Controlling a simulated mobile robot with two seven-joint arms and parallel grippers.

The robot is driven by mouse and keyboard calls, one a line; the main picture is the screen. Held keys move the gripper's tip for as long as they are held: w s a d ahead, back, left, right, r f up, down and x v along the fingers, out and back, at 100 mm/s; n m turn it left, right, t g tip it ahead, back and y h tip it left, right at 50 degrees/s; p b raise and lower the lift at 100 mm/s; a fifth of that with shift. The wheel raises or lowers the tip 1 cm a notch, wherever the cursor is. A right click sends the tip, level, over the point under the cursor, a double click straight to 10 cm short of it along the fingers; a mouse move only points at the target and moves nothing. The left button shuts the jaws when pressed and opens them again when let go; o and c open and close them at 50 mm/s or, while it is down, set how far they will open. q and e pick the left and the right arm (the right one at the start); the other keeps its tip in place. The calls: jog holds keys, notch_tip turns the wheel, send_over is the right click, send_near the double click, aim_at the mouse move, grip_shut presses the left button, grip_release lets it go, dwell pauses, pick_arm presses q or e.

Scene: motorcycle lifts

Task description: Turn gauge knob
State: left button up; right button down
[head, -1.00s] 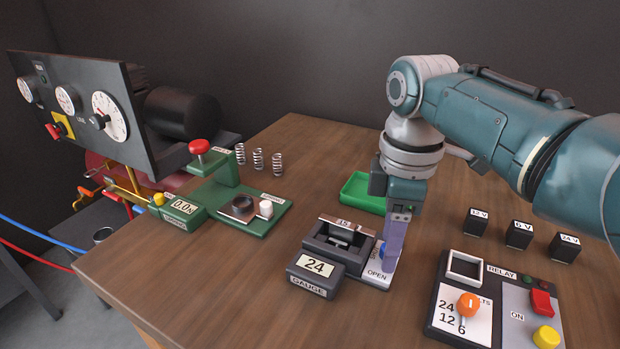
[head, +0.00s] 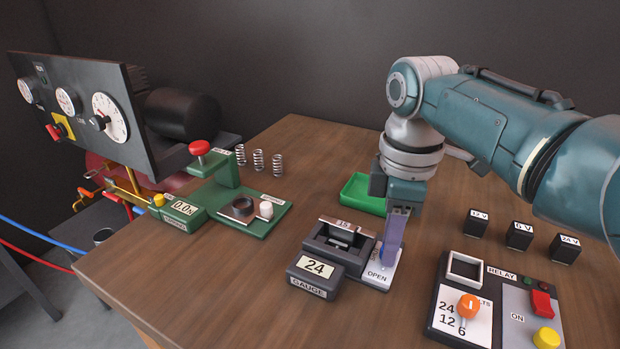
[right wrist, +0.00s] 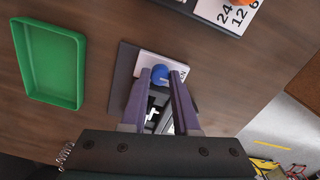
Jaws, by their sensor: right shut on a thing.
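The gauge (head: 315,275) is a dark block on the wooden table with a display reading 24. A white plate marked OPEN (head: 377,276) lies at its right side. The blue knob (right wrist: 160,75) shows in the right wrist view between the tips of my right gripper's purple fingers. My right gripper (head: 388,262) points straight down onto the plate and is shut on the knob. It also shows in the right wrist view (right wrist: 163,77). In the head view the fingers hide most of the knob. My left gripper is not in view.
A green tray (head: 362,205) lies behind the gauge. The relay panel (head: 445,315) with an orange knob is at the right, with small black blocks behind it. A green press (head: 230,170) and several springs stand at the left. Bare table lies between press and gauge.

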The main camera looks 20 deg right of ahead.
jog(key=shift+r+m+p, duration=0.15)
jog(key=shift+m+p, duration=0.7)
jog(key=shift+m, duration=0.35)
jog(key=m+p, duration=0.1)
jog(key=m, duration=0.1)
jog(key=shift+m, duration=0.3)
jog(key=m+p, duration=0.1)
jog(key=m, duration=0.2)
jog(key=shift+m, duration=0.3)
jog(key=shift+m+p, duration=0.3)
jog(key=shift+m, duration=1.2)
jog(key=c, duration=0.7)
grip_release()
jog(key=shift+o, duration=0.2)
